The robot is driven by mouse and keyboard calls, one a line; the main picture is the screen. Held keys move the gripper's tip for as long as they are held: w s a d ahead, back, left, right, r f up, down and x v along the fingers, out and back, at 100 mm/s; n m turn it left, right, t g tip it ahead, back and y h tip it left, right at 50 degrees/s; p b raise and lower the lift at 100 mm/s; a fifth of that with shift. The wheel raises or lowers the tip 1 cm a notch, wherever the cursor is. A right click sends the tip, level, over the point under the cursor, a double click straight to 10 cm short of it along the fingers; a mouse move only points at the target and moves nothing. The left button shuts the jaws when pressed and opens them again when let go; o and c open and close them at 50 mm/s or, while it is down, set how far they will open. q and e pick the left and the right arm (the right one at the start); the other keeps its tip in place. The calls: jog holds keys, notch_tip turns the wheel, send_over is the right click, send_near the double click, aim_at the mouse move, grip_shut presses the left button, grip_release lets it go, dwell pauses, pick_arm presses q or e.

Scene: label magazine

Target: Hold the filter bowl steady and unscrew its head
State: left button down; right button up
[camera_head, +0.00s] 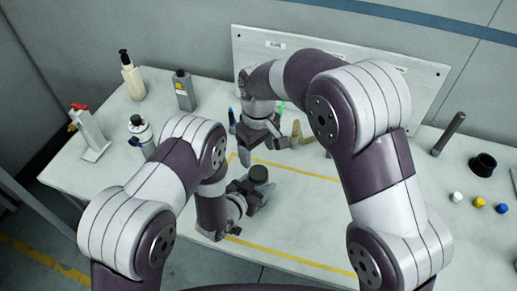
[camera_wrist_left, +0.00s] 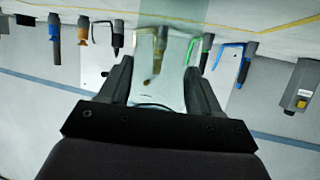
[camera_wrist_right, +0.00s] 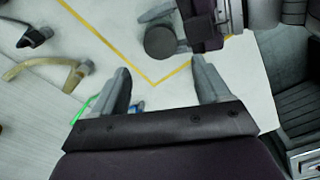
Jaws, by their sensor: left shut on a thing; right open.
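The filter's dark round head (camera_head: 258,174) shows in the head view inside the yellow outline on the table. It also shows as a dark disc in the right wrist view (camera_wrist_right: 160,42). The clear, greenish bowl (camera_wrist_left: 172,85) stands between my left gripper's fingers in the left wrist view; the head view mostly hides it. My left gripper (camera_head: 248,190) is shut on the bowl, below the head. My right gripper (camera_head: 261,143) is open and empty, behind the head in the head view and apart from it. Its spread fingers (camera_wrist_right: 160,68) point toward the head in the right wrist view.
A white labelled board (camera_head: 430,75) stands at the back, with several hand tools before it. A cream pump bottle (camera_head: 132,78), a grey bottle (camera_head: 184,92) and a white bottle (camera_head: 140,132) stand left. A black cup (camera_head: 482,165) and small caps are right.

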aim_at(258, 172)
jog(key=m, duration=0.7)
jog(key=shift+s, duration=0.15)
jog(key=m, duration=0.4)
jog(key=shift+m, duration=0.4)
notch_tip(258, 172, down, 8)
jog(key=shift+f, duration=0.1)
jog(key=c, duration=1.1)
jog(key=n, duration=0.6)
jog(key=shift+d, duration=0.1)
jog(key=shift+r, duration=0.35)
jog(key=shift+r, duration=0.9)
